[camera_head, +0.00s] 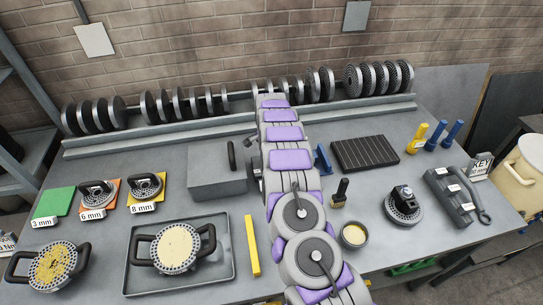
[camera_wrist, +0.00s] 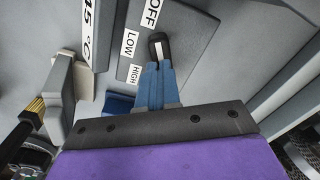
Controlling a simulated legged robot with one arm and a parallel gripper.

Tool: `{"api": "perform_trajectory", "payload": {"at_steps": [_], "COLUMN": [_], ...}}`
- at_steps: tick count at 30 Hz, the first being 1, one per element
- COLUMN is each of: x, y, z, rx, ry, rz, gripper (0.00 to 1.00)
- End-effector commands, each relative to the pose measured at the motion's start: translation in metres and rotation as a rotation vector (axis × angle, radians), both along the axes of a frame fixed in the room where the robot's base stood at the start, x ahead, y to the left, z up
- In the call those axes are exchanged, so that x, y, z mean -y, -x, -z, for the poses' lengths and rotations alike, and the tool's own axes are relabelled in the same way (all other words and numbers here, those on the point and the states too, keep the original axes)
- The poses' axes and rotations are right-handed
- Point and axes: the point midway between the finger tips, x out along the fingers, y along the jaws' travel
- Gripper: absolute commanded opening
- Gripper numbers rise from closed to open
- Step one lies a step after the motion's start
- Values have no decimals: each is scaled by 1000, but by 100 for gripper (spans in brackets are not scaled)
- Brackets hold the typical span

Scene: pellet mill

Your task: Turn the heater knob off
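The heater knob (camera_wrist: 160,47) is black with a white stripe and sits on a grey panel (camera_wrist: 190,50) in the wrist view. Labels OFF (camera_wrist: 152,12), LOW (camera_wrist: 129,43) and HIGH (camera_wrist: 136,73) stand to its left and above it. The stripe runs nearly upright in the picture. My gripper (camera_wrist: 160,68) has blue fingers that look drawn together, with their tips at the knob's lower edge. I cannot tell whether they touch it.
A "45 °C" sign (camera_wrist: 91,30) is left of the labels. A grey box (camera_head: 217,174) stands left of my arm. A brush (camera_head: 340,194), a bowl (camera_head: 354,235) and a black ribbed block (camera_head: 365,152) are to its right. A tray (camera_head: 228,272) holds a filled die (camera_head: 177,247).

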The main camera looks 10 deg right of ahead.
Motion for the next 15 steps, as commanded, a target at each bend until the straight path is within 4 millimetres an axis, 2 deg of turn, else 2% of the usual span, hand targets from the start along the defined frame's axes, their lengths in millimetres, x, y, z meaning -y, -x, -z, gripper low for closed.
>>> {"api": "perform_trajectory", "payload": {"at_steps": [1, 3, 4, 6, 15], "x": [-4, -3, -3, -2, 7], "y": [21, 23, 24, 25, 31], "z": [20, 5, -3, -25, -111], "rx": [-65, -58, -55, -37, 12], "ry": [-2, -2, -1, -2, -8], "rz": [-4, -4, -4, -4, 1], "gripper": [27, 27, 31, 51, 51]}}
